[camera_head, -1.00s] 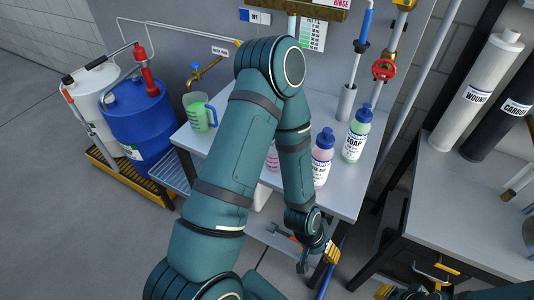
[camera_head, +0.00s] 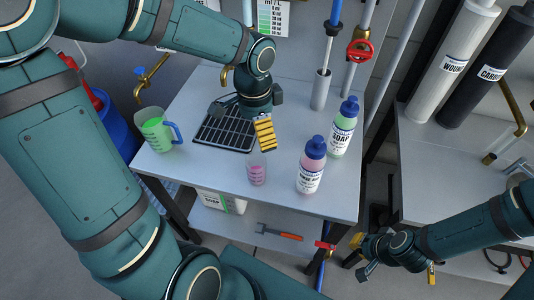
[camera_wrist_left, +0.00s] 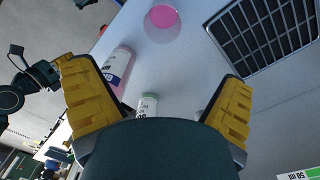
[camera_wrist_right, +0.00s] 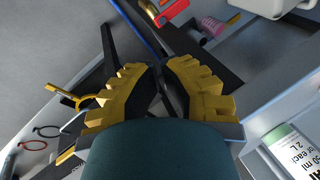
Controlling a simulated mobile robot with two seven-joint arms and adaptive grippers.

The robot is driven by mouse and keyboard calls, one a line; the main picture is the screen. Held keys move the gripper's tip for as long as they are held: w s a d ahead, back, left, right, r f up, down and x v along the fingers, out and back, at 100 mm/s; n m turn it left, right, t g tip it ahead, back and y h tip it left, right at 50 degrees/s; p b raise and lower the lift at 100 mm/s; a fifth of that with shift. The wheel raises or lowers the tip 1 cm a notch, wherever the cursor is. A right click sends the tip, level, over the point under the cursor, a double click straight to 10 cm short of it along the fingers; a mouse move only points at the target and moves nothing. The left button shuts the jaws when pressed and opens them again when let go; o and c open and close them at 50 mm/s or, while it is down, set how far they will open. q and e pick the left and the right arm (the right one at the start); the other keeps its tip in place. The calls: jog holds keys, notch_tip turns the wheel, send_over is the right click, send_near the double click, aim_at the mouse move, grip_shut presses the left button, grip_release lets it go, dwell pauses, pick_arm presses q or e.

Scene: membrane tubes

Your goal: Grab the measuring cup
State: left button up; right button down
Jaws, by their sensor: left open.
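A small clear cup with pink content (camera_head: 256,170) stands near the front edge of the bench; it also shows in the left wrist view (camera_wrist_left: 162,18). A larger green jug with a blue handle (camera_head: 158,130) stands at the bench's left. My left gripper (camera_head: 265,133) is above the bench, behind the small cup, and apart from both vessels. Its fingers are wide apart and empty in the left wrist view (camera_wrist_left: 158,98). My right gripper (camera_head: 360,256) is low, between the bench and the right-hand table. Its fingers are close together in the right wrist view (camera_wrist_right: 163,75).
A pink bottle (camera_head: 311,165) and a green soap bottle (camera_head: 342,128) stand right of the small cup. A dark drain grate (camera_head: 222,132) lies below my left gripper. A red valve (camera_head: 361,52) is behind.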

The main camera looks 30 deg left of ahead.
pick_arm(q)
jog(key=b, duration=0.2)
send_over(257, 162)
jog(key=s+d, duration=0.1)
jog(key=s, duration=0.1)
notch_tip(257, 162, down, 7)
jog(key=shift+d+f+b, duration=0.15)
jog(key=shift+f+b, duration=0.7)
jog(key=shift+f, duration=1.9)
jog(key=c, duration=1.3)
